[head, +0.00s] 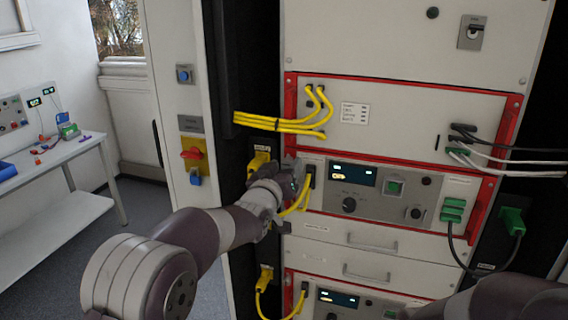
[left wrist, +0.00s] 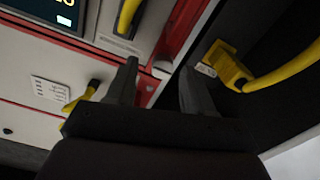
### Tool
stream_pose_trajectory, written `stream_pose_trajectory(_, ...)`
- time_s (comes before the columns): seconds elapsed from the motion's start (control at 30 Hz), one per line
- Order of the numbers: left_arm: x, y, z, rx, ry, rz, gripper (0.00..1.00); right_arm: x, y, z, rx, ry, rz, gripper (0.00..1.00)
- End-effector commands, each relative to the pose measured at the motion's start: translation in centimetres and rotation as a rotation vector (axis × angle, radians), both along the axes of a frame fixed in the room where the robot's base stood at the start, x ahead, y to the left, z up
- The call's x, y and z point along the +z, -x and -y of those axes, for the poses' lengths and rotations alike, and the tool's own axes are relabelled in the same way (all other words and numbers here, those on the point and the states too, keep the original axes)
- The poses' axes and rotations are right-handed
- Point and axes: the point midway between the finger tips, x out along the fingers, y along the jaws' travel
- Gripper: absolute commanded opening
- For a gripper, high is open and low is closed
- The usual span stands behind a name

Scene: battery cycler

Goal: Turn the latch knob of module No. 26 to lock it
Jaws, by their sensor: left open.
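A red-framed module (head: 380,232) with a display, a black knob (head: 348,205), a green button and a second round knob (head: 415,213) sits mid-rack. Its number is too small to read, and I cannot tell which part is the latch knob. My left gripper (head: 291,176) is at this module's left edge and hides part of it. In the left wrist view the left gripper (left wrist: 160,85) is open, its two fingers apart. A small pale round part (left wrist: 163,68) on the red edge shows between them. My right gripper is out of view.
Yellow cables (head: 285,124) run along the left side, one close to my left gripper. A yellow connector (left wrist: 228,68) shows just right of the fingers. Green connectors (head: 453,209) and white cables are at right. A workbench (head: 60,160) stands far left.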

Motion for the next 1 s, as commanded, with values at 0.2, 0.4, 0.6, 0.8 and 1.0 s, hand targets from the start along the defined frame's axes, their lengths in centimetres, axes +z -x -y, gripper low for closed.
stream_pose_trajectory(0.2,-0.1,0.0,0.0,0.000,0.000,-0.001,0.26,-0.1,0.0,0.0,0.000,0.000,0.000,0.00)
stream_pose_trajectory(0.4,-0.1,0.0,-0.1,0.001,0.000,-0.001,0.00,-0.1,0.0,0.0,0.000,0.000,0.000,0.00)
stream_pose_trajectory(0.6,-0.3,0.0,0.0,0.001,-0.023,0.006,0.00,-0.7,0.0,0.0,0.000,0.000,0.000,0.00)
stream_pose_trajectory(0.8,-0.6,0.1,0.0,0.001,-0.110,0.037,0.00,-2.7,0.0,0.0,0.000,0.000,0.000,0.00)
stream_pose_trajectory(1.0,-0.8,0.1,0.0,0.001,-0.266,0.090,0.00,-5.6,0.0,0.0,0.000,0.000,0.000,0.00)
